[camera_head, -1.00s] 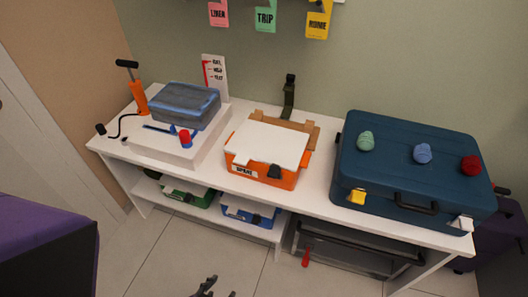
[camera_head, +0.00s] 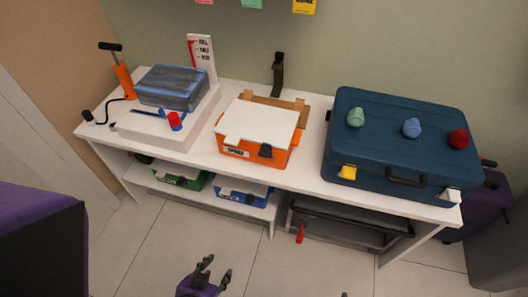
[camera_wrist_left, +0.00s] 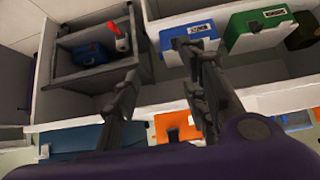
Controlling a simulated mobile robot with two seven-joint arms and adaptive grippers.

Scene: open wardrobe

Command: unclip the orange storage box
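The orange storage box (camera_head: 251,155) stands on the white bench, with a white lid (camera_head: 258,122), a label on its front and a black clip (camera_head: 266,151) at the front right. The clip lies against the front; I cannot tell its exact state. The box also shows partly in the left wrist view (camera_wrist_left: 176,127), beyond my fingers. My left gripper (camera_head: 215,269) is low in front of the bench, well short of the box. Its two fingers (camera_wrist_left: 165,90) are apart with nothing between them. My right gripper is not clearly visible; only a tiny dark tip shows at the bottom edge.
A blue suitcase (camera_head: 400,165) with three knobs stands right of the box. A white platform (camera_head: 160,133) with a grey-blue bundle (camera_head: 172,88) stands left. Green (camera_head: 180,175) and blue (camera_head: 240,190) boxes sit on the lower shelf. A grey drawer (camera_head: 345,230) is below right. Floor in front is clear.

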